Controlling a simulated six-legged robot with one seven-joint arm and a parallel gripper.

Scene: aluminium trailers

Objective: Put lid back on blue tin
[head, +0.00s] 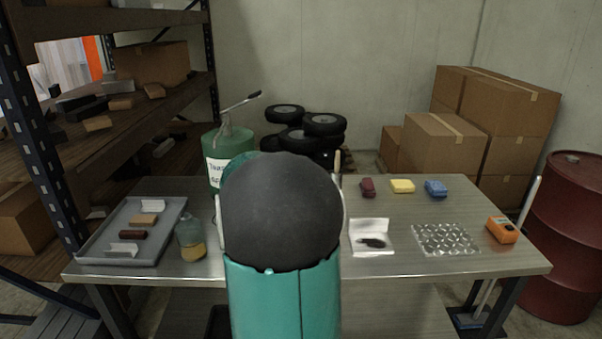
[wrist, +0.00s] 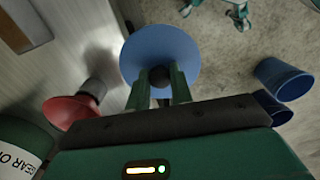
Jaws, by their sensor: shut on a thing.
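A round blue lid (wrist: 185,45) is in the wrist view, top middle, with a dark knob at its near side. My gripper (wrist: 160,80) is shut on the knob, one green finger on each side. The lid hides what lies directly behind it. A blue tin-like container (wrist: 284,78) shows at the right of the wrist view, apart from the lid. A second dark blue rounded thing (wrist: 273,107) is partly hidden behind my gripper body. I cannot tell which is the task's tin. In the head view my own arm hides the gripper, and no blue tin shows.
A red flared thing (wrist: 68,111) and a green labelled drum (wrist: 22,145) are at left in the wrist view. The table (head: 380,285) carries a grey tray (head: 165,215), a jar (head: 191,240), bubble wrap (head: 446,239) and an orange device (head: 502,230). A shelf stands left, a red barrel (head: 565,235) right.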

